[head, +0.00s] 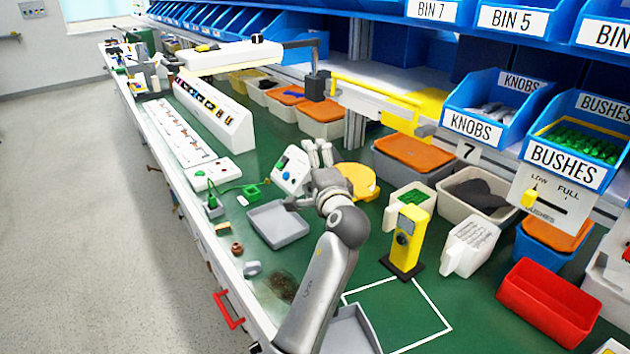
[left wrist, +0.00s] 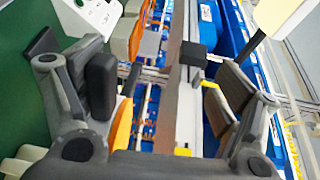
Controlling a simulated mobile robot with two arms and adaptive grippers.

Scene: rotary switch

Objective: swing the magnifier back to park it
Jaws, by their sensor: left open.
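The likely magnifier is a long white head (head: 222,58) with a pale lit underside, at the upper left of the head view. A dark arm (head: 300,43) joins it to a black block (head: 316,86) over the back of the bench. No lens can be made out. My left gripper (head: 318,152) is above the bench, in front of and below the magnifier, apart from it. In the left wrist view its fingers (left wrist: 166,88) are spread with nothing held. A cream panel (left wrist: 277,14) at the top right there may be the magnifier head. My right gripper is not in view.
A yellow bar (head: 375,99) runs along the back near the black block. Blue labelled bins (head: 483,124) line the right. A yellow upright device (head: 407,240), a grey tray (head: 279,224) and a yellow round thing (head: 359,181) stand near my arm. A white-outlined area (head: 405,312) is partly bare.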

